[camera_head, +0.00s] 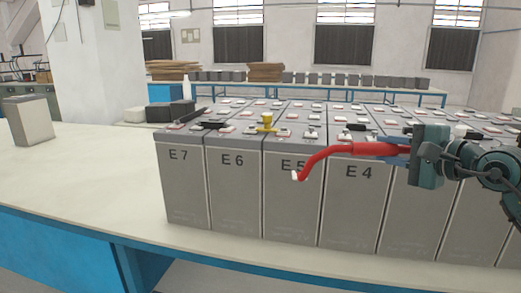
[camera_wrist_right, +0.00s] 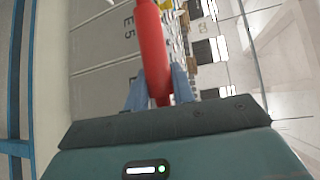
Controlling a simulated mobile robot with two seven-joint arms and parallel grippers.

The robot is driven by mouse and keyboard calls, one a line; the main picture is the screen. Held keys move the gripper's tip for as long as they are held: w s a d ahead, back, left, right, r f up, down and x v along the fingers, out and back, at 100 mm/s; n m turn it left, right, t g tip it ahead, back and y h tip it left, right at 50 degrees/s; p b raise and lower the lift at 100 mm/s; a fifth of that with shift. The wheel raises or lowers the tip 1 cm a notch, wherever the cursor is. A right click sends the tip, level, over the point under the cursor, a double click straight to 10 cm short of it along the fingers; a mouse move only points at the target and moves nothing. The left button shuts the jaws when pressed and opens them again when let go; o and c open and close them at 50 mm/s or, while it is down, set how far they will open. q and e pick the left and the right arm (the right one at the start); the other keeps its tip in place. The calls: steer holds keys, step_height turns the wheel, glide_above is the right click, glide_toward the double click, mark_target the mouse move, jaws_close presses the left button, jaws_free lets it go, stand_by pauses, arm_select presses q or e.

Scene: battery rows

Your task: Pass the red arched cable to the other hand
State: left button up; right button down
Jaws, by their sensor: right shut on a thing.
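The red arched cable (camera_head: 330,154) is in my right gripper (camera_head: 385,148), in front of the battery labelled E5 in the head view. Its free end curves down to the left and ends in a pale tip. In the right wrist view the red cable (camera_wrist_right: 153,50) runs up from between the blue fingers of my right gripper (camera_wrist_right: 160,88), which are shut on it. The end of the cable beyond the fingers is mostly hidden by the gripper body. My left gripper is in neither view.
Grey batteries (camera_head: 233,190) labelled E7 to E4 stand in a row on the pale table (camera_head: 90,190). A yellow-topped part (camera_head: 267,121) and dark connectors sit on top. A grey box (camera_head: 27,120) stands at the far left.

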steer(key=s+a+f+n+y+p, duration=0.1)
steer(key=s+a+f, duration=0.3)
steer(key=f, duration=0.2)
steer(key=s+a+f+p, duration=0.1)
steer(key=s+a+f, duration=0.2)
steer(key=f, duration=0.3)
arm_select(q)
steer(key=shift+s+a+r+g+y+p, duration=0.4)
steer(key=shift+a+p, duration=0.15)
steer(key=shift+p, duration=0.45)
arm_select(e)
steer(key=s+f+m+h, duration=0.1)
steer(key=s+f, duration=0.5)
steer(key=s, duration=0.6)
steer(key=shift+d+m+h, duration=0.3)
steer(key=shift+h, duration=0.1)
